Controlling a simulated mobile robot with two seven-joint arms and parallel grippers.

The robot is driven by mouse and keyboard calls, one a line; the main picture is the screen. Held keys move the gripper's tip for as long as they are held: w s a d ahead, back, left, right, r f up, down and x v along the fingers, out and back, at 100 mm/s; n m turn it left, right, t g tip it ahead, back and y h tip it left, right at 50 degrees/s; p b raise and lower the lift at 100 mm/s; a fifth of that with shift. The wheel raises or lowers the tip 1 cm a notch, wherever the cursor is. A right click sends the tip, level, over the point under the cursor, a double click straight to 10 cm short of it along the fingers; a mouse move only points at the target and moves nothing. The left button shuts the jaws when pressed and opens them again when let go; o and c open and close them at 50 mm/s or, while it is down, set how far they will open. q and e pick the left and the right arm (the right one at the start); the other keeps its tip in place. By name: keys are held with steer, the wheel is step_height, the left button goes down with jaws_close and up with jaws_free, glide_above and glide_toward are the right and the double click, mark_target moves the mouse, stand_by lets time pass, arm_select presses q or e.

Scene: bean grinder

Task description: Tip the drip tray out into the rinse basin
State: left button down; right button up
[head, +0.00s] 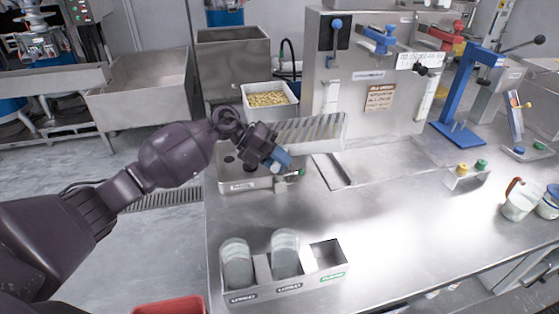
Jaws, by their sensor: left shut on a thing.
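The drip tray (318,130) is a long pale metal tray with slanted ribs, in front of the grinder housing. It looks raised and tilted, and its left end is hidden behind my left gripper. My left gripper (276,157) is shut at that end, beside a blue part. A dark slot (331,170) shows in the counter below the tray. A deep steel basin (233,62) stands behind, and a wider steel trough (150,85) is further left. I cannot tell which is the rinse basin. My right gripper is not in view.
A steel box with holes (236,184) sits under my left gripper. A white tub of beans (270,100) stands behind it. A rack with clear discs (285,290) is at the front. A blue press stand (460,130) and white cups (520,200) are right. The middle counter is clear.

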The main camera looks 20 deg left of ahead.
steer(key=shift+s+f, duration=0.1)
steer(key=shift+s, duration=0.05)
arm_select(q)
steer(key=shift+h+b, duration=0.45)
steer(key=shift+h, duration=0.25)
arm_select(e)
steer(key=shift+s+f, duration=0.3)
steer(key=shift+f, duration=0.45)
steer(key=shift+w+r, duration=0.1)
arm_select(q)
steer(key=shift+a+r, duration=0.1)
steer(key=shift+r, duration=0.4)
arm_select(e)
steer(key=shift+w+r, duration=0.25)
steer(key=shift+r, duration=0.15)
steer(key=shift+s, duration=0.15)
